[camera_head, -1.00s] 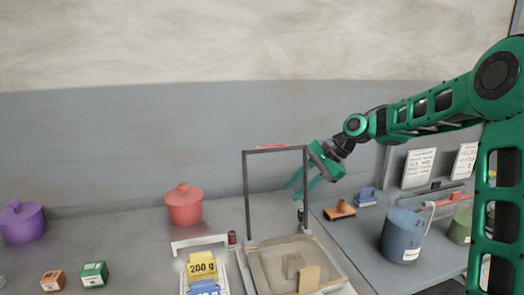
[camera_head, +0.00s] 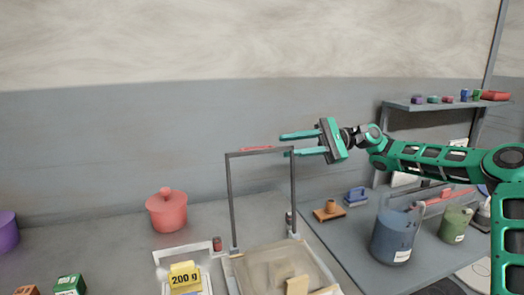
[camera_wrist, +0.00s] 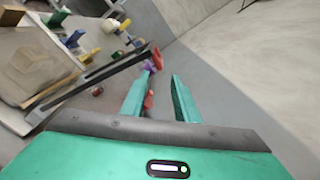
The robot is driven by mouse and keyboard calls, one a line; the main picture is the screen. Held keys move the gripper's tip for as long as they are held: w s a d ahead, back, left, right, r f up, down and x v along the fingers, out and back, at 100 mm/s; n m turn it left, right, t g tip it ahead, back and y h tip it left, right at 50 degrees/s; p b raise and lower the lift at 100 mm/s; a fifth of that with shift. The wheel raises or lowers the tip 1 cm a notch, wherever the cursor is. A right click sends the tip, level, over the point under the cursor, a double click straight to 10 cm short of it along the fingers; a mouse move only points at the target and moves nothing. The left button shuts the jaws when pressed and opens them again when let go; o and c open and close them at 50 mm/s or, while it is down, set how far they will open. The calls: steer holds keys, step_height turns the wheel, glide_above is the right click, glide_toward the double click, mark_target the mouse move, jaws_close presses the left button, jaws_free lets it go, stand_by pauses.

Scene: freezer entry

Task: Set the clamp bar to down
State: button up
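The clamp bar (camera_head: 229,195) is a dark grey frame standing upright over a beige tray (camera_head: 268,268). A red strip (camera_head: 256,149) lies along its top crosspiece. My gripper (camera_head: 285,145) is open and empty, with its fingers pointing left at the height of the bar's top right corner. The lower finger overlaps that corner in the head view; I cannot tell whether they touch. In the wrist view the bar (camera_wrist: 90,78) runs diagonally to the left of my open gripper (camera_wrist: 162,76), and a red part shows near the fingertips.
A red pot (camera_head: 167,212) stands left of the frame. A yellow 200 g weight (camera_head: 184,275) stands in front. At right are a blue bucket (camera_head: 395,237), a green bucket (camera_head: 455,224) and a wall shelf (camera_head: 440,105). The wall behind is bare.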

mark_target(255, 148)
steer(key=x, duration=1)
steer(key=shift+s+a, duration=0.15)
steer(key=shift+a, duration=0.15)
jaws_close()
steer(key=shift+r, duration=0.1)
